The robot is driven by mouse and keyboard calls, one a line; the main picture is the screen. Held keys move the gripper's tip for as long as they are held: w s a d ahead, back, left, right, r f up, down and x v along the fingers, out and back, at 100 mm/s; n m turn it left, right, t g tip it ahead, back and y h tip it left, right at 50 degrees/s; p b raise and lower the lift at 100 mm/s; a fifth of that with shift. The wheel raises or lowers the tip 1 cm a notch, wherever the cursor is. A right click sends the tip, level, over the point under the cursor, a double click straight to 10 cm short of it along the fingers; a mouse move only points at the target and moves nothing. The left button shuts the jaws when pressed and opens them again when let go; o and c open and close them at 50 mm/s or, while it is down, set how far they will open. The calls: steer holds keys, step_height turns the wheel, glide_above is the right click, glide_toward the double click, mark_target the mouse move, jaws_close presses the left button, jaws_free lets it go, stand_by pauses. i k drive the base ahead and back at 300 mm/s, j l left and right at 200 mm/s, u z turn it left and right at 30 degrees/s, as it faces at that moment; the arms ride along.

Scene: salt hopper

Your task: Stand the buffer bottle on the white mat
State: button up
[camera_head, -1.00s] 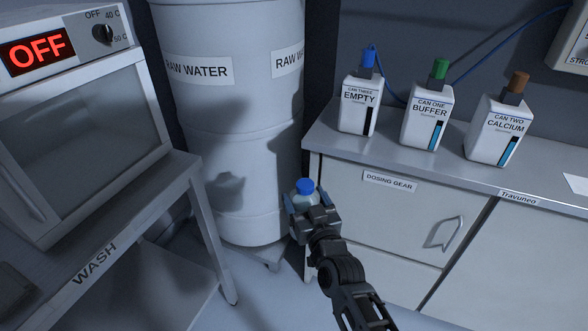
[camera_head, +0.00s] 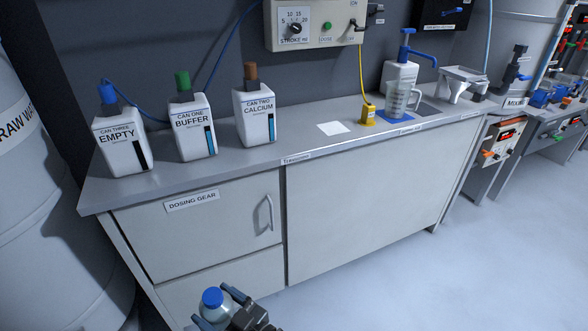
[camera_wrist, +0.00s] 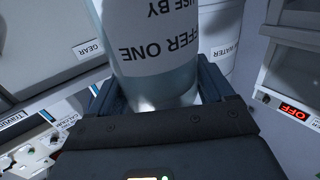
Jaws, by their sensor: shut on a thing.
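The buffer bottle (camera_head: 217,306) is a clear bottle with a blue cap, low in the head view in front of the cabinet. In the wrist view the bottle (camera_wrist: 160,60) shows a label with "FFER ONE" and "USE BY", upside down in the picture. My gripper (camera_head: 222,309) is shut on it; the jaws (camera_wrist: 160,95) sit on both sides of its body. The bottle looks about upright. The white mat (camera_head: 333,128) lies flat and bare on the counter, right of the cans and left of a yellow plug-like piece.
Cans labelled EMPTY (camera_head: 122,145), BUFFER (camera_head: 192,130) and CALCIUM (camera_head: 255,115) stand on the left of the counter (camera_head: 235,160). A yellow block (camera_head: 368,116) with a cable and a jug (camera_head: 400,98) on a blue mat stand right of the white mat. The floor at right is clear.

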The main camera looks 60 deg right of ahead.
mark_target(332, 127)
steer(key=l+z, duration=0.25)
steer(key=z, duration=0.2)
steer(key=l+z, duration=0.55)
steer(key=z, duration=0.3)
steer(key=i+l, duration=0.1)
steer(key=l, duration=0.25)
steer(key=i+l+z, duration=0.15)
steer(key=l, duration=0.5)
steer(key=i+l+z, duration=0.1)
steer(key=l, duration=0.25)
steer(key=i, duration=0.05)
